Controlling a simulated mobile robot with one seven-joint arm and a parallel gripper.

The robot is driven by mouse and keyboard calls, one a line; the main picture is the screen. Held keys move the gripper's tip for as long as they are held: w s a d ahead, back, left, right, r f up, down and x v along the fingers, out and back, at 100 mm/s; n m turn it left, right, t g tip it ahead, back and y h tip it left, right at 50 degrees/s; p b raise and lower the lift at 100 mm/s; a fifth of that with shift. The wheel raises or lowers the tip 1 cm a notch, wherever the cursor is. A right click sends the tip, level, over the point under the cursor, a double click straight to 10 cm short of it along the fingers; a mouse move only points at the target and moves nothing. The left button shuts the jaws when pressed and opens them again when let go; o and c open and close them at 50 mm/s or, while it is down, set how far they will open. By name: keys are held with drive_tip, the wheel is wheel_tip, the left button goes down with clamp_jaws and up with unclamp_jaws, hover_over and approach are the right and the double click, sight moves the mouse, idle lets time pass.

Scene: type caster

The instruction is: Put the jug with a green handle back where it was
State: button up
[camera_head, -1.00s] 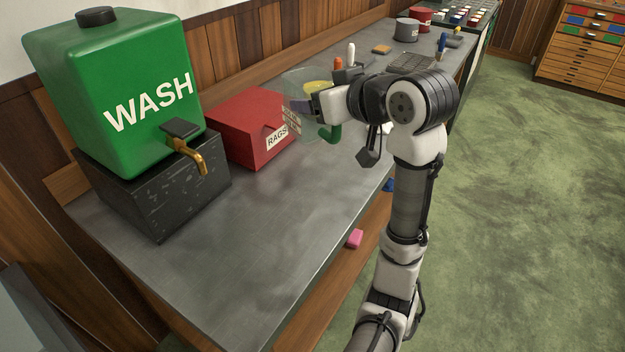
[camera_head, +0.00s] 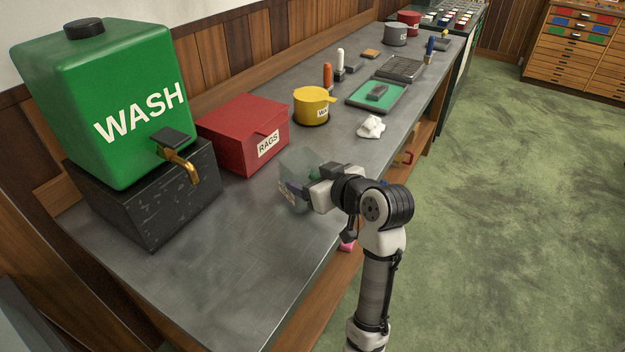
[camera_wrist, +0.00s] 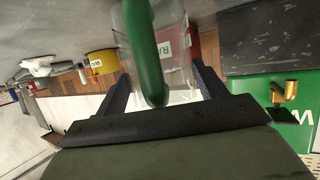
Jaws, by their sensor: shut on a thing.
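The clear jug (camera_head: 297,168) is in my gripper, over or on the front part of the metal bench, right of the red RAGS box. In the wrist view its green handle (camera_wrist: 146,50) runs down between the two dark fingers, with the clear wall of the jug (camera_wrist: 176,40) behind it. My gripper (camera_head: 300,190) is shut on the jug. My wrist hides part of the jug in the head view. I cannot tell whether its base touches the bench.
The green WASH tank (camera_head: 110,110) with a brass tap stands on a dark block (camera_head: 150,205) at the left. The red RAGS box (camera_head: 243,135), a yellow pot (camera_head: 313,106), a green tray (camera_head: 360,97) and a white crumpled cloth (camera_head: 371,127) are on the bench. The bench's near left (camera_head: 200,275) is bare.

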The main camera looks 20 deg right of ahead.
drive_tip(key=shift+f, duration=0.35)
drive_tip(key=shift+f, duration=0.1)
drive_tip(key=o, duration=1.2)
drive_tip(key=shift+c, duration=0.2)
drive_tip(key=shift+s+d+r, duration=0.1)
drive_tip(key=shift+s+r, duration=0.05)
drive_tip(key=shift+r, duration=0.05)
drive_tip(key=b+v, duration=0.1)
drive_tip(key=v, duration=1)
drive_tip(key=shift+s+b, duration=0.3)
drive_tip(key=shift+s, duration=0.05)
